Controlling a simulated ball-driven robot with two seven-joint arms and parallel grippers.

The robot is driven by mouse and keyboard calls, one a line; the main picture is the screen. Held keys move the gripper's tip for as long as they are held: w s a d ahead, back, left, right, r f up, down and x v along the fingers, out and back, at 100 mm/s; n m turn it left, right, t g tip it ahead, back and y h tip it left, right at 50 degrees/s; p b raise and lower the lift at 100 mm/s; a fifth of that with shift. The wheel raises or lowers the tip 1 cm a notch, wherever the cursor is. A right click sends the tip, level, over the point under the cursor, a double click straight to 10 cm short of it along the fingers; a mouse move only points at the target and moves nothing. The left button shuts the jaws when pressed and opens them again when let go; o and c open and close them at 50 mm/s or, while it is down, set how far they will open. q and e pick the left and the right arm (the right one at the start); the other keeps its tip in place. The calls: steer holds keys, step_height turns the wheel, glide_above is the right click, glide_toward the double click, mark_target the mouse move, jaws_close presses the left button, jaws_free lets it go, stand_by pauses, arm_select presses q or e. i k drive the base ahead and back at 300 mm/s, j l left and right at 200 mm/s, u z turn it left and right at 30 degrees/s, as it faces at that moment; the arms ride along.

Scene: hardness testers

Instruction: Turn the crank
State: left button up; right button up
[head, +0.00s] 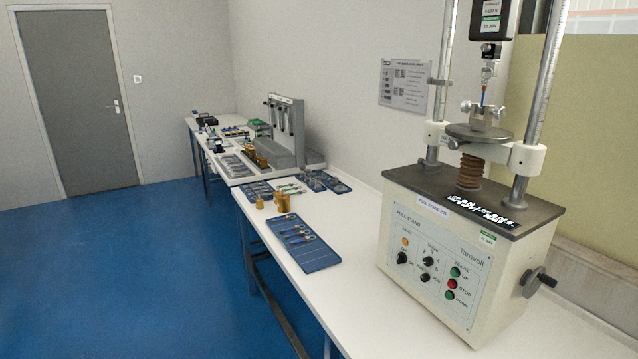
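The crank (537,282) is a dark handwheel with a short black knob on the right side of the cream pull-stand machine (430,263). The knob sticks out to the right of the wheel. The machine stands on the white bench at the right of the head view. It has a front panel with knobs and buttons, two upright columns and a round plate on a brown bellows. Neither of my grippers shows in the head view, and nothing touches the crank.
A blue tray (302,244) with tools lies on the white bench (350,290) left of the machine. Brass cylinders (284,203) stand behind it. A grey rack (285,118) and more trays are farther back. A wall is close behind the crank. Blue floor at left is clear.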

mark_target(533, 282)
steer(key=i+z, duration=0.2)
steer(key=z, duration=0.15)
steer(key=i+j+z, duration=0.15)
steer(key=z, duration=0.25)
steer(key=i+j+z, duration=0.15)
steer(key=z, duration=0.2)
steer(key=j+u, duration=0.1)
steer(key=u, duration=0.25)
steer(key=k+j+u, duration=0.1)
steer(key=u, duration=0.3)
steer(key=j, duration=0.1)
